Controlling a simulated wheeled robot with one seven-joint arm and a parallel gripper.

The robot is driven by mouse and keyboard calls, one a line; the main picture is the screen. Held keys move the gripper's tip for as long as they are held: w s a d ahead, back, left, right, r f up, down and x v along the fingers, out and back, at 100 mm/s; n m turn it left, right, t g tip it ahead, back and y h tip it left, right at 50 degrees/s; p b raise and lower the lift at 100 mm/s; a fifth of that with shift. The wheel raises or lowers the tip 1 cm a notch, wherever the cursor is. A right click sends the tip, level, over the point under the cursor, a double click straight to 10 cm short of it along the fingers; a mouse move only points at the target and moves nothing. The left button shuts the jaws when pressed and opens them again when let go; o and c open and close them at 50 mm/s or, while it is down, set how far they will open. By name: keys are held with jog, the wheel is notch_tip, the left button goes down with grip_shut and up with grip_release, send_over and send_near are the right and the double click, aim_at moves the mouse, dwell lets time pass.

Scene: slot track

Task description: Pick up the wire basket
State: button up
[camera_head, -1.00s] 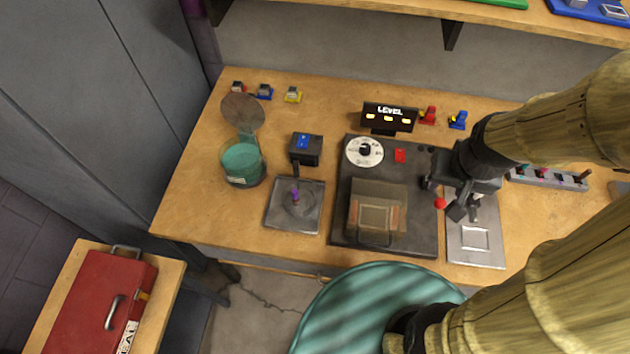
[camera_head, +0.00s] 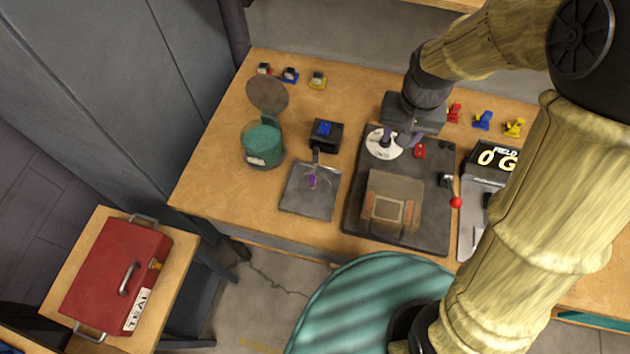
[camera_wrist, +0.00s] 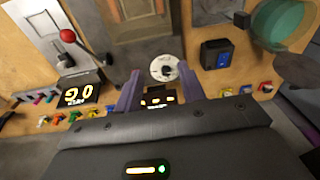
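I cannot make out a wire basket with certainty in either view. A see-through, box-like thing (camera_head: 390,203) sits on the dark machine panel; whether it is made of wire is too small to tell. A faint, clear shape around a purple piece (camera_head: 312,181) stands on a grey plate left of the panel. My gripper (camera_head: 402,140) hangs over the back of the panel, near the white dial disc, apart from both things. In the wrist view its two purple fingers (camera_wrist: 159,72) are spread with nothing between them.
A teal jar (camera_head: 263,147) with a raised round lid stands on the left of the bench (camera_head: 215,170). A red-knobbed lever (camera_head: 456,202) stands right of the panel. A lit display (camera_wrist: 157,97) shows between my fingers. A red toolbox (camera_head: 115,275) sits lower left.

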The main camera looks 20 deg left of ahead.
jog(key=n+g, duration=0.1)
jog(key=n, duration=0.1)
send_over(318, 153)
jog(key=shift+s+d+f+h+p, duration=0.1)
jog(key=shift+s+f+h+p, duration=0.2)
jog(key=shift+f+p, duration=0.15)
notch_tip(318, 153, down, 12)
jog(key=p, duration=0.2)
jog(key=shift+f+p, duration=0.1)
jog(key=shift+p, duration=0.3)
jog(key=shift+w+a+f+p, duration=0.15)
jog(key=shift+f+p, duration=0.5)
jog(key=shift+f, duration=0.65)
jog(key=shift+w+a+f+p, duration=0.1)
jog(key=shift+a+f+p, duration=0.15)
jog(key=shift+f+p, duration=0.7)
jog(key=shift+f+b, duration=0.35)
grip_shut()
